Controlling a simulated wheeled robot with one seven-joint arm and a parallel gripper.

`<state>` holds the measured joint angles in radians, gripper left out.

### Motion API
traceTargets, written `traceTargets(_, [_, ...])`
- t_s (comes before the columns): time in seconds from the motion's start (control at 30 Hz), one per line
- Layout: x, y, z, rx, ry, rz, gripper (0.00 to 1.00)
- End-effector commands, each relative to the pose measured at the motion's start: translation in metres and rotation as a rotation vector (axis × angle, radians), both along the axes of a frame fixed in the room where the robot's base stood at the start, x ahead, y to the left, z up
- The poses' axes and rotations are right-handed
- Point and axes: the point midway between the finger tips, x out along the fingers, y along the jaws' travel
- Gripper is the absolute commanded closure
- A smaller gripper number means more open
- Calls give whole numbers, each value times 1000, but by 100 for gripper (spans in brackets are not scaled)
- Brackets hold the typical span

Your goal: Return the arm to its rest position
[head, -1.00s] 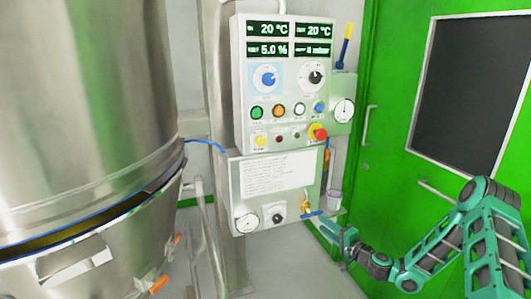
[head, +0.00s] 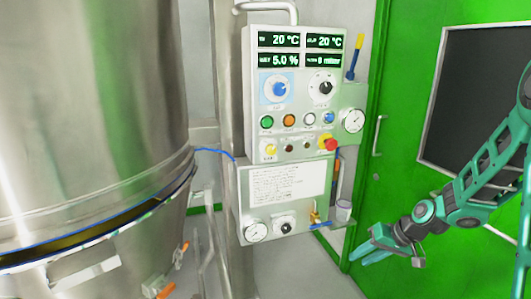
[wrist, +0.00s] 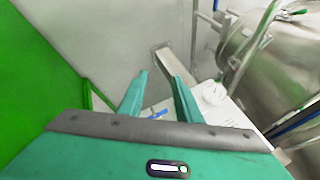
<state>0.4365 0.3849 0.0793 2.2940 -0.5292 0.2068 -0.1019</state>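My teal gripper (head: 366,252) is at the lower right of the head view, to the right of and below the control panel, apart from it. In the wrist view its two fingers (wrist: 160,88) stand apart with nothing held between them. My arm comes in from the right edge of the head view. A blue handle (wrist: 157,114) shows beyond the fingers in the wrist view.
A control panel (head: 262,140) stands in the middle, with a gauge (head: 352,120) and a blue-handled valve (head: 319,224) on its right. A large steel vessel (head: 90,110) fills the left. A green door (head: 400,160) stands behind my arm.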

Motion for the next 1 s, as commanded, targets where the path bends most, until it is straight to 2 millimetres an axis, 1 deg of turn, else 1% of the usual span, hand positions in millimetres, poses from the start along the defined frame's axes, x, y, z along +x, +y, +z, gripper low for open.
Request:
traceTargets(0.03, [-12, -8, 11, -42, 17, -2, 69])
traceTargets(0.17, [-47, -31, 31, -138, 81, -24, 69])
traceTargets(0.3, [-88, -55, 55, -225, 149, -65, 69])
traceTargets(0.37, [-107, -64, 66, -256, 177, -90, 69])
traceTargets(0.53, [-163, -86, 95, -325, 257, -170, 69])
traceTargets(0.67, [-209, -97, 114, -356, 315, -241, 69])
traceTargets(0.7, [-223, -100, 120, -362, 334, -264, 69])
traceTargets(0.77, [-245, -103, 127, -365, 359, -298, 69])
traceTargets(0.8, [-259, -105, 131, -366, 377, -322, 69])
traceTargets(0.9, [-291, -106, 139, -361, 416, -373, 69])
traceTargets(1.0, [-315, -106, 144, -351, 446, -413, 69])
